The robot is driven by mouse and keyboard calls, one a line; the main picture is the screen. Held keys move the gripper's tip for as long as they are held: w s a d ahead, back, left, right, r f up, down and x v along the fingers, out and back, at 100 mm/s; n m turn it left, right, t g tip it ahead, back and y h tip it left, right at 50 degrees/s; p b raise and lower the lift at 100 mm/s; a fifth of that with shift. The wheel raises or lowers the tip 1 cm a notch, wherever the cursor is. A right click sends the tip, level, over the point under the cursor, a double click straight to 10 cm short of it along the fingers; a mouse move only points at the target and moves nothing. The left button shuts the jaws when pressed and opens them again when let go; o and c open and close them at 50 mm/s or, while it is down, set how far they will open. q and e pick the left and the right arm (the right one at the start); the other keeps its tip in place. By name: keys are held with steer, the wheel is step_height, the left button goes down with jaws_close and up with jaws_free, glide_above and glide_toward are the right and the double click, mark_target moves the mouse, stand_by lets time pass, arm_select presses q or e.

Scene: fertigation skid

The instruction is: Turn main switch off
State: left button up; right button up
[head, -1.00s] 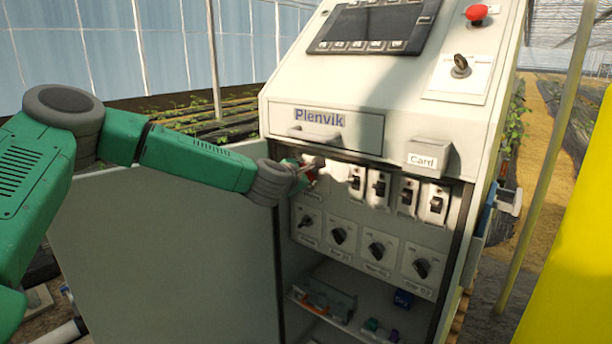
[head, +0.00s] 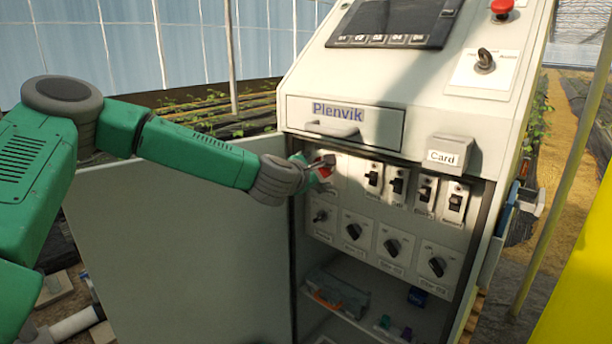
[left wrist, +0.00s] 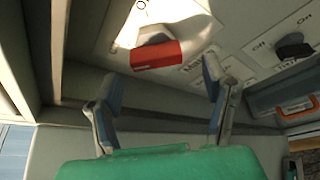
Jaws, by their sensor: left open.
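The main switch is most likely the red handle (left wrist: 156,55) on a pale mount at the top of the left wrist view. In the head view, a bit of this red handle (head: 325,172) shows at the left end of the upper switch row, partly hidden by my gripper. My left gripper (head: 322,168) is at this handle, in front of the panel. In the left wrist view, the fingers of my left gripper (left wrist: 161,92) are spread apart, with the red handle ahead between their tips. I cannot tell whether they touch it. My right gripper is not in view.
Several small black breakers (head: 397,186) continue the row to the right, with black rotary knobs (head: 392,247) below. A drawer (head: 345,122) juts above the row. The open cabinet door (head: 190,250) stands left, below my arm. A red emergency button (head: 502,7) is on top.

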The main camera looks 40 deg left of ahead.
arm_select(q)
steer(key=v, duration=0.7)
steer(key=shift+s, duration=0.35)
steer(key=shift+a+f, duration=0.15)
steer(key=s+d+f+m+g+h, duration=0.1)
steer(key=s+d+f+m+g, duration=0.1)
steer(key=s+d+f+m, duration=0.45)
steer(key=s+d+f+m+g+h, duration=0.15)
steer(key=d+f+m, duration=0.25)
steer(key=f, duration=0.5)
steer(key=s+d+f+m+g+h, duration=0.2)
steer(key=s+d+f+m, duration=0.25)
steer(key=f, duration=0.35)
steer(key=s+f+m+g, duration=0.2)
steer(key=s+f+m, duration=0.2)
steer(key=s, duration=0.4)
steer(key=s+a+f+m+g+y, duration=0.1)
steer(key=s+f+m+g, duration=0.2)
steer(key=s, duration=0.6)
steer(key=s+f+m+g, duration=0.3)
steer(key=s+f+m, duration=0.4)
steer(key=s, duration=0.1)
steer(key=shift+s+a+m, duration=0.15)
steer(key=shift+a+m, duration=0.15)
steer(key=shift+a, duration=0.1)
steer(key=shift+f+y, duration=0.15)
steer(key=shift+y, duration=0.1)
